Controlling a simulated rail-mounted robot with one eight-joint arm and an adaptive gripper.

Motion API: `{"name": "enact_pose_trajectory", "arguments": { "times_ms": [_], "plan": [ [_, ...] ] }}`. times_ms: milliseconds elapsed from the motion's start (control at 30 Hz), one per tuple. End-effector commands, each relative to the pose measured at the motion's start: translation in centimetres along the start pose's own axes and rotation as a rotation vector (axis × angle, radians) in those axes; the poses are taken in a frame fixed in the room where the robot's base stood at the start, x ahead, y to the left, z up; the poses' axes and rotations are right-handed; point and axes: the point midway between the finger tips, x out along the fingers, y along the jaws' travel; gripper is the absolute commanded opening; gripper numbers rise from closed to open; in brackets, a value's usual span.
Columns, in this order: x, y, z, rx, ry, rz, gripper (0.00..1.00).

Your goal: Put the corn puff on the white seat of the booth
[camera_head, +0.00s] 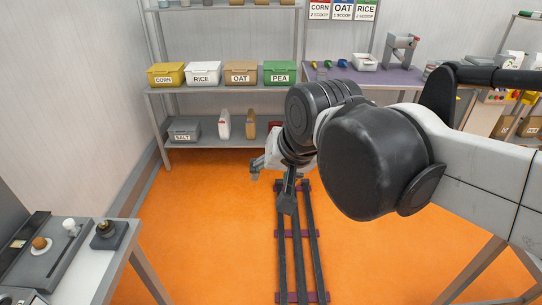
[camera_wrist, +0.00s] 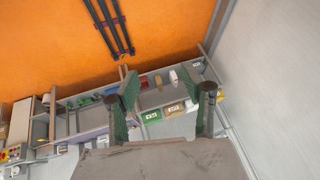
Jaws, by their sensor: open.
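A small round tan-brown piece, which looks like the corn puff (camera_head: 39,243), sits on a dark grey flat unit (camera_head: 45,262) on the white-topped table at the lower left. A small white upright piece (camera_head: 70,227) stands on the same unit, to the right of the puff; I cannot tell whether it is the booth's white seat. My gripper (camera_head: 272,182) hangs over the floor in mid-picture, well to the right of that table. In the wrist view my gripper (camera_wrist: 168,92) has its two green-padded fingers spread apart with nothing between them. The puff does not show there.
A dark block with a knob (camera_head: 108,232) stands near the table's right edge. A rear shelf holds yellow, white, tan and green bins (camera_head: 222,74) and a grey SALT bin (camera_head: 184,130). Dark floor rails (camera_head: 297,250) run below my arm. Orange floor (camera_head: 200,220) lies open between table and rails.

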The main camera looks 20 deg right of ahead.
Motion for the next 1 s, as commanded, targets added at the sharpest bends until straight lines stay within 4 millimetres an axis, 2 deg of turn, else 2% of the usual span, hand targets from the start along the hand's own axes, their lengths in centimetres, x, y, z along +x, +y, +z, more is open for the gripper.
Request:
{"name": "enact_pose_trajectory", "arguments": {
  "times_ms": [33, 100, 300, 433, 767, 1000],
  "plan": [
    [-0.2, 1.7, 1.2, -0.042, 0.016, 0.016, 0.44],
    [-0.3, 3.5, 2.6, -0.111, 0.035, 0.036, 0.44],
    [-0.4, 6.8, 5.2, -0.248, 0.066, 0.079, 0.44],
    [-0.3, 7.5, 5.8, -0.281, 0.072, 0.09, 0.44],
    [-0.1, 7.5, 5.9, -0.285, 0.072, 0.09, 0.44],
    [2.2, 8.2, 7.3, -0.284, 0.072, 0.09, 0.44]
  ]
}}
